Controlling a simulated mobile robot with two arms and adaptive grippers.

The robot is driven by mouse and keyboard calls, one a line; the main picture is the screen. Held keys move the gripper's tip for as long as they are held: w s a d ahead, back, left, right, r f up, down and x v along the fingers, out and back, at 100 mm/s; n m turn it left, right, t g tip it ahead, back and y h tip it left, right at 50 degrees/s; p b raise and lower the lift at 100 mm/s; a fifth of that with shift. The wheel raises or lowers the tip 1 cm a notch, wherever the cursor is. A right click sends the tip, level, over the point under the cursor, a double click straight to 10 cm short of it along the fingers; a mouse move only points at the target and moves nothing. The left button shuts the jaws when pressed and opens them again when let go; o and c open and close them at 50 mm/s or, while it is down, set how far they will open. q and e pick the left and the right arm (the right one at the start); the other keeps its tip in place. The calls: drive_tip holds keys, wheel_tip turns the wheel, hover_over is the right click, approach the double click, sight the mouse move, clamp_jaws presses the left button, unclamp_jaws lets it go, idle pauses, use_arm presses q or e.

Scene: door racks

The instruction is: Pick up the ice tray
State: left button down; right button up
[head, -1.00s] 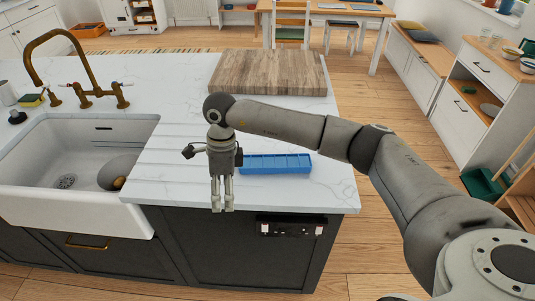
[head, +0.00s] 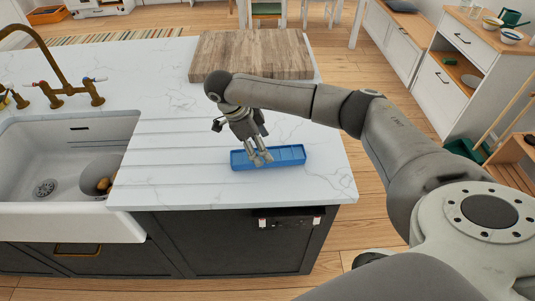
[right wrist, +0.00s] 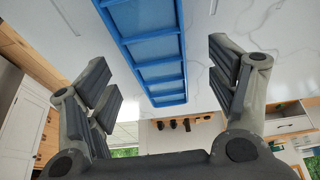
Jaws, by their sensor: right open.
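The blue ice tray (head: 290,155) lies on the white marble counter, right of the sink, with its row of compartments facing up. It also shows in the right wrist view (right wrist: 160,73), ahead of and between the two fingers. My right gripper (head: 261,160) is over the tray's left half in the head view and hides part of it. In the right wrist view the gripper (right wrist: 165,85) is open, its fingers spread wide with nothing between the pads. I cannot tell whether the fingertips touch the tray. My left gripper is not in view.
A wooden board (head: 252,55) lies behind the tray on the counter (head: 160,90). A white sink (head: 60,160) with a brass tap (head: 75,95) is to the left. The counter's front edge is close in front of the tray. Clear counter lies around the tray.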

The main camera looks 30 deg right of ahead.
drive_tip(key=x, duration=0.1)
drive_tip(key=p+x, duration=0.1)
drive_tip(key=x, duration=0.1)
drive_tip(key=shift+s+d, duration=0.15)
drive_tip(key=shift+s, duration=0.2)
drive_tip(key=shift+w+f, duration=0.1)
drive_tip(key=shift+f, duration=0.1)
drive_tip(key=shift+c, duration=0.8)
drive_tip(key=c, duration=1)
drive_tip(key=shift+r, duration=0.1)
drive_tip(key=shift+c, duration=0.5)
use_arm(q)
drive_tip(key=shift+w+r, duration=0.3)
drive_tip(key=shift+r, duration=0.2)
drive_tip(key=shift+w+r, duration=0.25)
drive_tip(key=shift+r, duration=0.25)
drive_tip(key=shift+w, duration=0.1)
